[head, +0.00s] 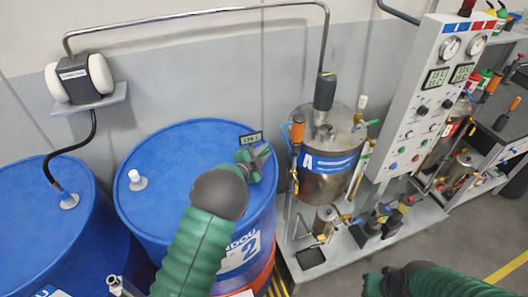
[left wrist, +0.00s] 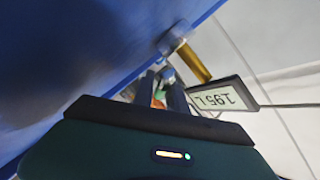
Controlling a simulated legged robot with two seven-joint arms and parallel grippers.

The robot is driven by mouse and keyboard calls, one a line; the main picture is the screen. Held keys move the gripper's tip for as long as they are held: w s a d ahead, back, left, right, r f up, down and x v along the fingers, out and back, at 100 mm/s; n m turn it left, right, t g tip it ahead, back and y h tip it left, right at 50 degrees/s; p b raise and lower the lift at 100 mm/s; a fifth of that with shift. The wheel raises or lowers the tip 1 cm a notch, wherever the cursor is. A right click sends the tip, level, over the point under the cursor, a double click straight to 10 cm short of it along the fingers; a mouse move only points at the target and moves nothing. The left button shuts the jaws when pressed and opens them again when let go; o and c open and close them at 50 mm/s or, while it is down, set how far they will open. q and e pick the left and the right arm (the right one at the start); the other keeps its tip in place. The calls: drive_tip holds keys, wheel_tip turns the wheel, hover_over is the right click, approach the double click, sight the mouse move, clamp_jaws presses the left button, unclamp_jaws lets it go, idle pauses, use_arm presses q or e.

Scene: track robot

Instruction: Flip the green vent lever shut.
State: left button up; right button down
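A small green lever (head: 373,123) sticks out at the upper right of the steel tank (head: 327,185), below a pale-topped fitting; its exact setting is too small to tell. My left gripper (head: 262,160) is over the right rim of the middle blue drum, left of the tank and apart from the green lever. In the left wrist view its two dark fingers (left wrist: 162,92) stand apart, with background showing between them, so it looks open and empty. My right gripper (head: 375,284) is low in the head view, in front of the tank bench; its fingers are unclear.
The blue drum (head: 165,165) has a small display (head: 251,138), also in the left wrist view (left wrist: 222,97) beside a brass fitting (left wrist: 192,60). An orange-handled tool (head: 297,130) stands between my left gripper and the tank. A control panel (head: 425,100) rises at right.

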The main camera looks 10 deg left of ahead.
use_arm(q)
clamp_jaws()
drive_tip(key=shift+m+g, duration=0.3)
drive_tip(key=shift+f+g+y+p, duration=0.15)
drive_tip(key=shift+g+y+p, duration=0.25)
drive_tip(key=shift+f+m+g+y, duration=0.4)
drive_tip(key=shift+m, duration=0.1)
drive_tip(key=shift+o, duration=2.2)
unclamp_jaws()
drive_tip(key=shift+s, duration=0.1)
drive_tip(key=shift+o, duration=0.2)
drive_tip(key=shift+s, duration=0.1)
